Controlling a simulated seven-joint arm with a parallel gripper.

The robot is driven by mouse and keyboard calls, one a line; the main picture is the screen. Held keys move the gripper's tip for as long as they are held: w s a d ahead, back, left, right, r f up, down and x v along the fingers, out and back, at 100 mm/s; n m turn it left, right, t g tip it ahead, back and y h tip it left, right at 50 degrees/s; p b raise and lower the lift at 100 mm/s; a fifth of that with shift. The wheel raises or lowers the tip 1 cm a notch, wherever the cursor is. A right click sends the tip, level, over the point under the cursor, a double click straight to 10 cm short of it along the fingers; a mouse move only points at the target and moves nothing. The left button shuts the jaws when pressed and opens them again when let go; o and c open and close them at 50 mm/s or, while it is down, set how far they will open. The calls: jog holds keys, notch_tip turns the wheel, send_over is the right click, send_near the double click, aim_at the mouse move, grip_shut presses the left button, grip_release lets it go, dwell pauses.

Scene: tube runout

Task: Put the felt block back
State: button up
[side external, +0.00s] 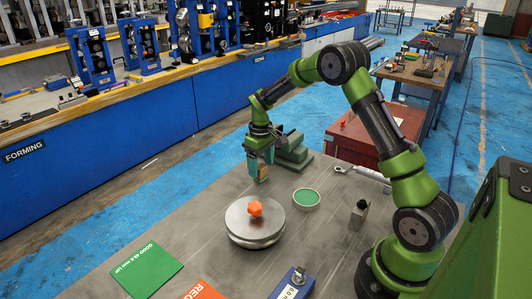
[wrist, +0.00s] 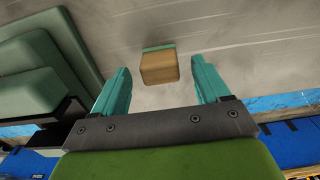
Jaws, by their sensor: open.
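The felt block (wrist: 160,67) is a small tan block with a green layer along one edge. In the wrist view it lies beyond and between the two teal fingertips, with a gap on each side. In the side view the tan block (side external: 263,174) shows at the lower end of my gripper (side external: 260,160), partly covered by the fingers. My gripper (wrist: 161,80) is open and points down. Whether the block rests on the table cannot be told for sure. A round green-topped pad with a pale rim (side external: 306,197) lies on the table to the right.
A stepped green block (side external: 293,152) stands close behind my gripper; it fills the left of the wrist view (wrist: 35,75). A metal disc (side external: 243,234) with an orange knob, a green card (side external: 146,270), an orange card (side external: 203,291), a blue block (side external: 291,285) and a small metal block (side external: 359,214) stand around.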

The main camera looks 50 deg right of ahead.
aim_at(261, 167)
notch_tip(261, 167, up, 10)
jog(key=s+a+r+m+t, duration=0.2)
jog(key=s+a+r+t, duration=0.1)
jog(key=s+a+r, duration=0.65)
jog(key=s+a+m+t+y, duration=0.1)
jog(key=s+a+t, duration=0.1)
jog(key=s+a, duration=0.2)
jog(key=s+a+r+m+t+y, duration=0.1)
jog(key=s+a, duration=0.3)
jog(key=s, duration=0.5)
jog(key=shift+s+a+r+t, duration=0.15)
jog(key=shift+s+r+t, duration=0.1)
jog(key=shift+t, duration=0.35)
